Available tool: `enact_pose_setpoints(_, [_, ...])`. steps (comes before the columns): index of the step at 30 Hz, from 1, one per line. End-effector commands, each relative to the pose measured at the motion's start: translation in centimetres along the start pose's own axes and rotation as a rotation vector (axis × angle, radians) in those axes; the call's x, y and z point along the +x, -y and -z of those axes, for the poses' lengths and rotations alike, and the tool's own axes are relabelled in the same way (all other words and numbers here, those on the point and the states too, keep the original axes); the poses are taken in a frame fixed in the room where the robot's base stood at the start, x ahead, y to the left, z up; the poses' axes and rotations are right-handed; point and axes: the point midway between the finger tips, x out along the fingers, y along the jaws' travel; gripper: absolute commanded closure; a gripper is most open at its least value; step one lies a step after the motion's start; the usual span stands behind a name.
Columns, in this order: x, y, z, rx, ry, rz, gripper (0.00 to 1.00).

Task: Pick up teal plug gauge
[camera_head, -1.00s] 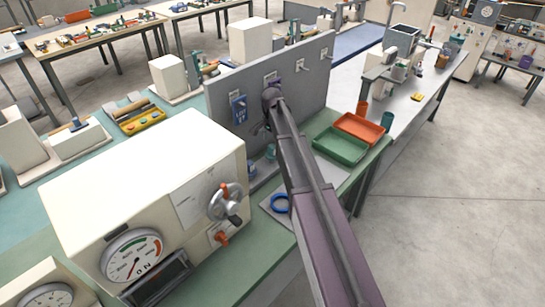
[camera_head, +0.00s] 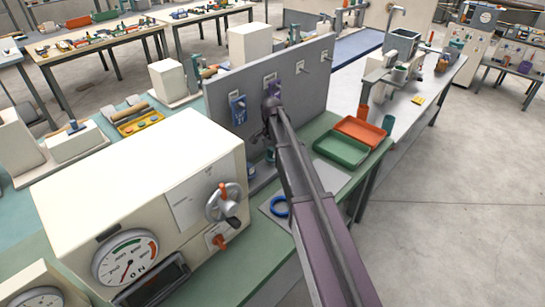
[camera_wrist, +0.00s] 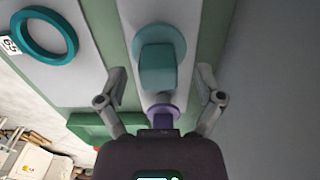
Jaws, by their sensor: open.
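The teal plug gauge (camera_wrist: 158,62) shows in the upper middle of the wrist view, with a squarish block in front of a wider round part. My gripper (camera_wrist: 162,84) has its two fingers spread on either side below it. No contact with the gauge shows. A smaller purple piece (camera_wrist: 163,108) lies between the fingers, nearer the palm. In the head view my arm reaches toward the grey upright board (camera_head: 315,80) and hides most of the gripper and the spot under it.
A teal ring (camera_wrist: 45,36) lies at upper left in the wrist view. A green tray (camera_head: 342,149) and an orange tray (camera_head: 360,131) sit right of the arm. A cream machine with a dial (camera_head: 140,190) stands left. A blue gauge (camera_head: 238,109) hangs on the board.

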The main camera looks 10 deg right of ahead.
Motion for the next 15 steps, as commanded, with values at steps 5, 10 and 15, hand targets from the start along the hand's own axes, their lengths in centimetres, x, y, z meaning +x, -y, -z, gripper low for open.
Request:
enact_pose_setpoints(5, [0.0, 0.01, -0.01, 0.0, 0.0, 0.0, 0.35])
enact_pose_setpoints(10, [0.0, 0.02, -0.02, 0.0, 0.0, 0.0, 0.86])
enact_pose_setpoints(15, [0.01, 0.02, -0.02, 0.0, 0.0, 0.0, 1.0])
